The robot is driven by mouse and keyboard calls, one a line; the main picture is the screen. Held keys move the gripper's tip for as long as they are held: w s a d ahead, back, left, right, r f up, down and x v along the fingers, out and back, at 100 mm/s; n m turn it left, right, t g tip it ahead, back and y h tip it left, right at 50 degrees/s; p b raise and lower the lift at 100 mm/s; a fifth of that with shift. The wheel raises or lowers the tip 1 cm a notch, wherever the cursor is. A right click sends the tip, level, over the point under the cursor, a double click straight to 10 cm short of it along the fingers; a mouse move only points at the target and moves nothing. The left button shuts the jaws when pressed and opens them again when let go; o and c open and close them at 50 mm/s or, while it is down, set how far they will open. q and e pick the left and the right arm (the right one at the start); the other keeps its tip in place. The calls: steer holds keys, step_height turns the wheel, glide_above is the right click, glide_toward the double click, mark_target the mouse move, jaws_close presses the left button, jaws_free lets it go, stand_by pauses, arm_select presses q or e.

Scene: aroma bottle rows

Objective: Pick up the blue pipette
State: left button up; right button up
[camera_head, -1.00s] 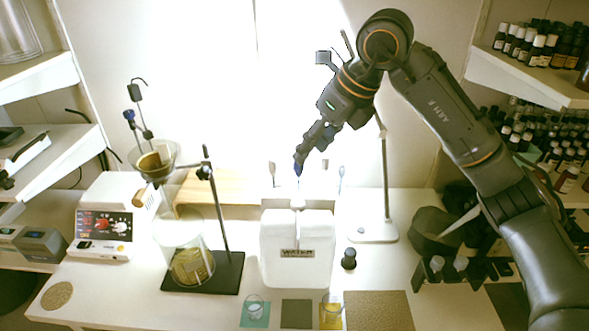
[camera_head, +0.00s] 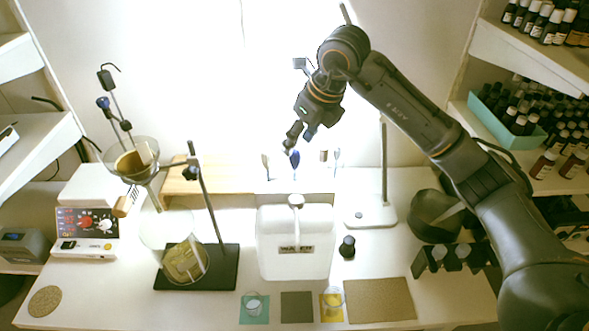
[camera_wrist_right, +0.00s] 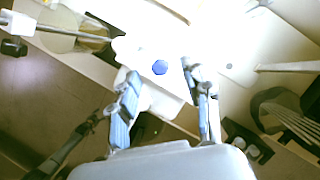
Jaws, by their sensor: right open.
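The blue pipette (camera_head: 295,159) stands upright behind the white water container, its blue bulb at the top. In the right wrist view its bulb (camera_wrist_right: 160,67) shows as a small blue round shape, between the directions of the two fingers. My right gripper (camera_head: 298,141) is just above the bulb in the head view. In the wrist view the right gripper (camera_wrist_right: 163,82) has its blue-padded fingers spread apart with nothing between them. The pipette's lower part is hidden. My left gripper is not in view.
Other slim tools (camera_head: 337,160) stand beside the pipette. The white water container (camera_head: 280,262) is in front. A lamp-like stand (camera_head: 384,180) rises at right, a ring stand (camera_head: 205,200) with glassware at left. Bottle shelves (camera_head: 530,60) are at far right.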

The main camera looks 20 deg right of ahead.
mark_target(296, 151)
steer(key=x, duration=0.1)
steer(key=p+x, duration=0.2)
steer(key=x, duration=0.1)
steer(key=shift+s+f, duration=0.15)
steer(key=shift+s, duration=0.15)
steer(key=shift+w+a+f, duration=0.1)
steer(key=shift+w+f, duration=0.1)
steer(key=shift+f, duration=0.2)
steer(key=c, duration=0.7)
